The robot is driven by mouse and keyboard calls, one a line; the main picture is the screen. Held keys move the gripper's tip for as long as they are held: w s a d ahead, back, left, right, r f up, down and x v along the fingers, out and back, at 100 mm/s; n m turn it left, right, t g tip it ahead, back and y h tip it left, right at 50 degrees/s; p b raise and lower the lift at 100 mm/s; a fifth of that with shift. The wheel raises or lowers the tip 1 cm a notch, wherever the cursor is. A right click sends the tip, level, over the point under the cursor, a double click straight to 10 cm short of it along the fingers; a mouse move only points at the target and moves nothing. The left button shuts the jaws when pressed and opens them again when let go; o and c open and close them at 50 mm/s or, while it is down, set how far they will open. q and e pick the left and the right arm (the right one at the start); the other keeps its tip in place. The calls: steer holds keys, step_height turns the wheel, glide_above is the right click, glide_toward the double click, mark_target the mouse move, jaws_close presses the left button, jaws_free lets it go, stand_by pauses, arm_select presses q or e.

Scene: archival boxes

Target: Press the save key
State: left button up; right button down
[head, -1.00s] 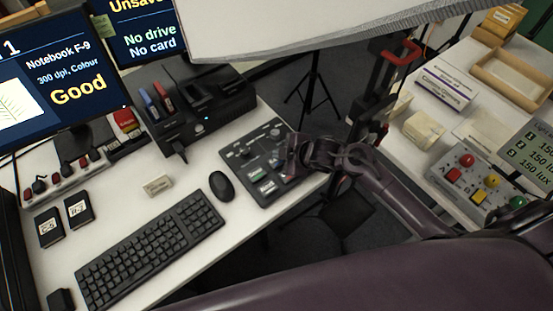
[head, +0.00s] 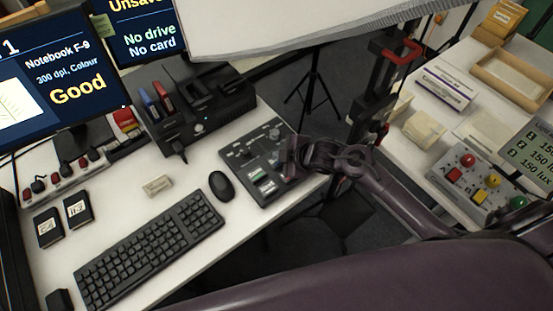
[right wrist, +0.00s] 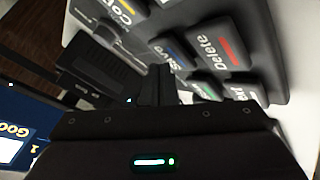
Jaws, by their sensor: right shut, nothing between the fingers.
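The black key panel (head: 240,158) lies at the right end of the desk. In the right wrist view, its save key (right wrist: 174,52) with a blue stripe is partly hidden by my fingers. The delete key (right wrist: 228,47) with a red stripe is beside it, and the copy key (right wrist: 112,12) with a yellow stripe is at upper left. My right gripper (head: 291,160) is over the panel's right part, shut and empty. Its fingertips (right wrist: 160,72) are close to the save key; I cannot tell whether they touch it. My left gripper is not in view.
A mouse (head: 221,186) and keyboard (head: 150,248) lie left of the panel. A black dock (head: 198,108) stands behind it. The screen (head: 140,30) reads "Unsav…", "No drive", "No card". A second table (head: 405,165) with a button box (head: 480,188) is at right.

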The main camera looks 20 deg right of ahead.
steer(key=shift+f+b, duration=0.3)
steer(key=shift+f, duration=0.25)
steer(key=shift+r, duration=0.1)
stand_by(0.5)
steer(key=shift+r+p, duration=0.85)
steer(key=shift+p, duration=0.1)
step_height(320, 180, up, 5)
steer(key=p, duration=0.5)
steer(key=shift+r, duration=0.1)
stand_by(0.4)
